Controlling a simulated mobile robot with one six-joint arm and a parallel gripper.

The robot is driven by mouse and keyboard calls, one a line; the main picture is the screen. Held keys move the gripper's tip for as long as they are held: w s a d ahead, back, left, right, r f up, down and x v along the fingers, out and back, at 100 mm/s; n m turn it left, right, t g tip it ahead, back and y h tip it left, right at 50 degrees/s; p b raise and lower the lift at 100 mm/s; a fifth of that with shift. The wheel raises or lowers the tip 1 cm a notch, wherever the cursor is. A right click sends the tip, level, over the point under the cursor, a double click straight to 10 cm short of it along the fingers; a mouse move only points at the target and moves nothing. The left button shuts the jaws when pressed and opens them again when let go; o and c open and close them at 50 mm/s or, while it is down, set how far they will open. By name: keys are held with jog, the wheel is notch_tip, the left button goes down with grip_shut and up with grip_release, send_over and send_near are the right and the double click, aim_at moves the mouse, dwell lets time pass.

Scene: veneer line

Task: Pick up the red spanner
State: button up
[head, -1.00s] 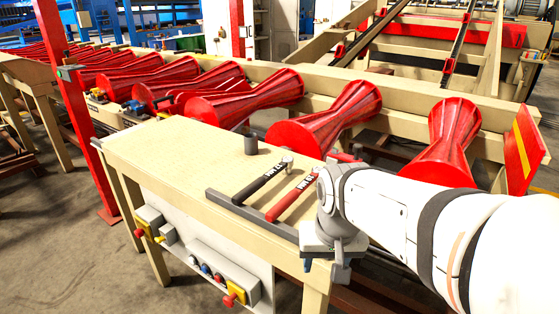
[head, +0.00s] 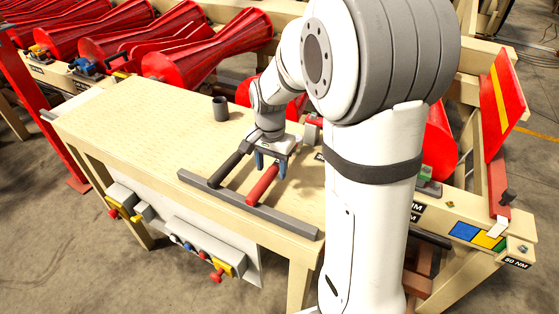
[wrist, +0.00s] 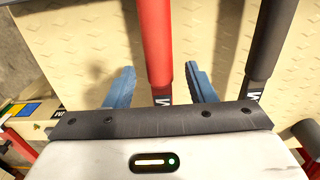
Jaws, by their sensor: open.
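The red spanner (head: 262,186) lies on the bench top with its red handle towards the grey bar; its far part is hidden under my gripper. The black spanner (head: 226,168) lies beside it on the left. My gripper (head: 271,166) is open above the red spanner, its blue fingers pointing down. In the wrist view, the red spanner's handle (wrist: 155,42) runs between the two open fingers of my gripper (wrist: 160,74), with a gap on each side. The black spanner's handle (wrist: 270,42) is just outside the right finger. Nothing is held.
The spanners' handle ends meet a grey bar (head: 246,208) along the front of the bench (head: 130,120). A dark grey cup (head: 221,108) stands further back. Red rollers (head: 205,45) line the conveyor behind. The bench's left part is clear.

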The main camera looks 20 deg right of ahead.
jog(key=shift+f, duration=1.45)
jog(key=shift+c, duration=0.3)
grip_shut()
